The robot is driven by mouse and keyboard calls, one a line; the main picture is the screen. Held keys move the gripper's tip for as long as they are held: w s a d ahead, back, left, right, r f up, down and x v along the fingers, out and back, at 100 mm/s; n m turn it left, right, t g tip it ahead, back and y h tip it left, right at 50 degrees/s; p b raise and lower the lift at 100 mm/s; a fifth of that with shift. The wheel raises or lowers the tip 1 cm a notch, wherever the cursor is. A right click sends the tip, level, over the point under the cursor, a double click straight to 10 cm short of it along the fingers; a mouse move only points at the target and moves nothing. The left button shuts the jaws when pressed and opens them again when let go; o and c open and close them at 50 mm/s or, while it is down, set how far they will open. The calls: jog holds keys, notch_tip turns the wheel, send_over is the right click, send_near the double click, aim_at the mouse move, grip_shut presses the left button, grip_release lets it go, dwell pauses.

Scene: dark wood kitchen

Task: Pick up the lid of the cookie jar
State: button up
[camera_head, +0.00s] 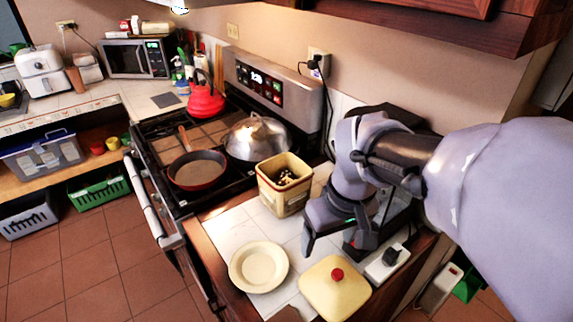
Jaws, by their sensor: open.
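The cookie jar lid (324,293) is a pale yellow square with a red knob (337,274). It lies knob up on the white tiled counter near the front edge. The square cream cookie jar (279,197) stands uncovered on the counter beside the stove, with dark and pale pieces inside. My gripper (330,251) is open and empty, pointing down behind the lid and to the right of the jar. It appears apart from the lid; its exact height is hard to tell.
A cream plate (258,267) lies left of the lid. A white power strip (385,265) with a dark plug is to the right of the lid. The stove holds a red pan (197,172), a domed metal cover (257,138) and a red kettle (206,100).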

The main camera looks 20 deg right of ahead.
jog(key=w+d+f+n+g+p, duration=0.2)
jog(key=w+d+f+n, duration=0.15)
jog(key=d, duration=0.25)
jog(key=b, duration=0.6)
send_over(338, 274)
jog(key=shift+m, duration=0.25)
jog(key=f, duration=1.1)
jog(key=shift+w+d+f, duration=0.15)
jog(key=shift+w, duration=0.05)
notch_tip(338, 274, down, 6)
jog(key=b, duration=0.3)
jog(key=shift+s+r, duration=0.1)
jog(key=shift+r, duration=0.1)
jog(key=shift+c, duration=0.7)
jog(key=shift+s, duration=0.1)
grip_shut()
